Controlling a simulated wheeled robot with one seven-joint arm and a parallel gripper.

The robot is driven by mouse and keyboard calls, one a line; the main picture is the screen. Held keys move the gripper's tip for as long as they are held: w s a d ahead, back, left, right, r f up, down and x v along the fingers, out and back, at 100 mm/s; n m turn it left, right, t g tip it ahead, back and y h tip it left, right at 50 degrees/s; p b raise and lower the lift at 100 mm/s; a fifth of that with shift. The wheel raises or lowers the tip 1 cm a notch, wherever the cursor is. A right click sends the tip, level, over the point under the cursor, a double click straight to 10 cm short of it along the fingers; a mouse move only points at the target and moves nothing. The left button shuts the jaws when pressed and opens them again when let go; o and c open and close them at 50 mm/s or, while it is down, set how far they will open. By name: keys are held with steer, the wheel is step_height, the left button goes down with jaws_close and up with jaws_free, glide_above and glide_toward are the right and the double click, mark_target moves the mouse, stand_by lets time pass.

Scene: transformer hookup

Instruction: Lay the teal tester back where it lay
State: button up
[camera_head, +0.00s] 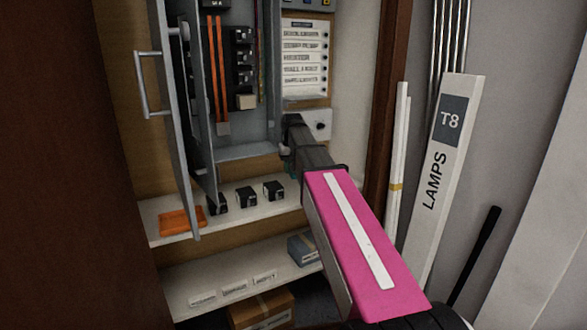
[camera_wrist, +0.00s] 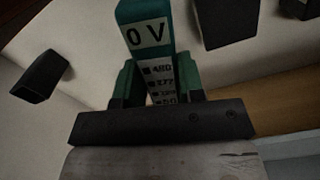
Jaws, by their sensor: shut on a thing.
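The teal tester (camera_wrist: 145,12) shows in the wrist view with a "0 V" display and a white label with several lines of marks below it. My gripper (camera_wrist: 158,80) is shut on it, with a green finger on each side. In the head view the dark wrist end of my arm hides most of the gripper and the tester. The white shelf (camera_head: 240,219) lies under the open cabinet. In the wrist view the tester is over this pale surface; I cannot tell whether it touches it.
Black blocks (camera_head: 246,197) stand on the shelf; one (camera_wrist: 42,76) is left of the tester in the wrist view, another (camera_wrist: 230,22) right. An orange tray (camera_head: 182,220) lies at the shelf's left end. The grey cabinet door (camera_head: 176,120) stands open. A lamp box (camera_head: 440,180) leans at right.

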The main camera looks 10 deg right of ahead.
mark_target(292, 193)
steer(key=shift+f, duration=4.35)
steer(key=o, duration=1)
steer(key=shift+r, duration=0.1)
